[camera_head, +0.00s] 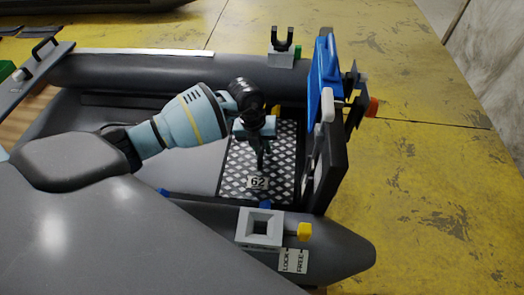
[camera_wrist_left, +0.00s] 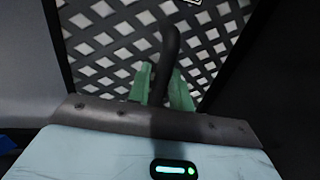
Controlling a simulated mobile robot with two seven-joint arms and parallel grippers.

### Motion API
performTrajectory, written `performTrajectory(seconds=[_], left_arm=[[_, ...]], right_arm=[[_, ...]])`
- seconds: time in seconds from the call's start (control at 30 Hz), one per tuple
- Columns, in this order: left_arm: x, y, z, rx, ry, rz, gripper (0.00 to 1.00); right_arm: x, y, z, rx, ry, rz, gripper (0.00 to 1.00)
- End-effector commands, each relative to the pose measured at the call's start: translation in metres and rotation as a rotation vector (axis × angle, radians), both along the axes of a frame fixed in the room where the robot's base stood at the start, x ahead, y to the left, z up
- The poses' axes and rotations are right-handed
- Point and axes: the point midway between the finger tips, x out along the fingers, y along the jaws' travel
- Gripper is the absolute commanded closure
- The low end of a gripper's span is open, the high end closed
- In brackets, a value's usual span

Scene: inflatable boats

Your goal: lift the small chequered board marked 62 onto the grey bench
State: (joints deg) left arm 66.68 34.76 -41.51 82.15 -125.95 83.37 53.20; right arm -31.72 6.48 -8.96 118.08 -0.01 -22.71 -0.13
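The small chequered board (camera_head: 235,165) lies in the grey boat's floor, black with pale diamonds, with a white 62 label at its near end. In the left wrist view the board (camera_wrist_left: 105,45) fills the middle. My left gripper (camera_head: 262,160) points down over it. Its green fingers (camera_wrist_left: 162,80) stand either side of a dark, round-ended upright piece (camera_wrist_left: 171,42); I cannot tell whether they press on it. A grey plank (camera_head: 32,75) with a black handle, at the upper left, looks like the grey bench. My right gripper is not in view.
A dark transom panel (camera_head: 328,160) with a blue cover (camera_head: 324,75) stands close right of the board. Grey tubes (camera_head: 150,72) border the floor. A grey socket block (camera_head: 259,227) with a yellow knob sits on the near tube, a forked block (camera_head: 282,52) on the far one.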

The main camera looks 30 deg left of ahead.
Motion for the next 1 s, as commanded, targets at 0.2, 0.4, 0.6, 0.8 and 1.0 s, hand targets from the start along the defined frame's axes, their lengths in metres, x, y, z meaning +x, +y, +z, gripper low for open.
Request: performTrajectory(seconds=[0.2, 0.4, 0.6, 0.8, 1.0], left_arm=[[0.000, 0.000, 0.000, 0.000, 0.000, 0.000, 0.86], [0.000, 0.000, 0.000, 0.000, 0.000, 0.000, 1.00], [0.001, 0.000, 0.002, -0.002, -0.003, 0.000, 1.00], [0.001, 0.000, 0.003, -0.001, -0.004, 0.001, 1.00], [0.000, 0.004, 0.020, -0.002, -0.007, 0.000, 1.00]], right_arm=[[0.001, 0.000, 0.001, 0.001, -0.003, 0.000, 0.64], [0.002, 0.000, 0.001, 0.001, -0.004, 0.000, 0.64], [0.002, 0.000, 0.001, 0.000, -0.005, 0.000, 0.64], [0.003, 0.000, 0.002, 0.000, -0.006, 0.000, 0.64], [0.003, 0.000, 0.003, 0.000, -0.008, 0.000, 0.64]])
